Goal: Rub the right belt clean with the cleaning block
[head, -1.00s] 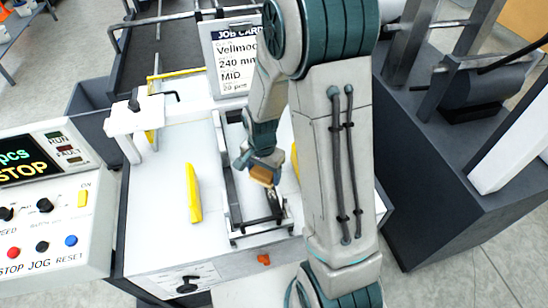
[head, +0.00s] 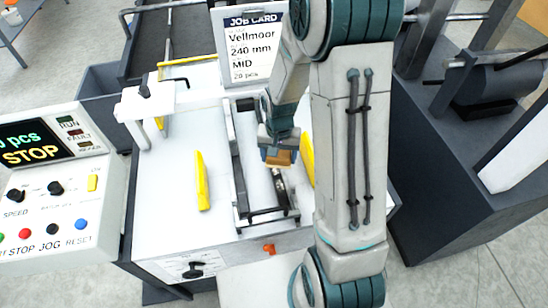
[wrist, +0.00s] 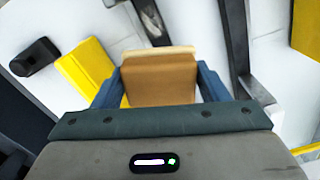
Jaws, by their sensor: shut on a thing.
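The cleaning block (head: 280,158) is tan-brown and held at the end of my arm. It fills the middle of the wrist view (wrist: 160,82), between the two blue fingers of my gripper (wrist: 158,88). My gripper (head: 279,150) is shut on the block and points down over the right side of the belt frame. The right belt (head: 280,186) shows as a dark strip in front of the block; its far part is hidden behind my gripper and arm. I cannot tell whether the block touches the belt.
A yellow bar (head: 202,181) lies left of the belt frame, and another yellow piece (head: 307,158) stands just right of it. A job card (head: 252,47) stands behind. A control panel (head: 52,185) is at the left.

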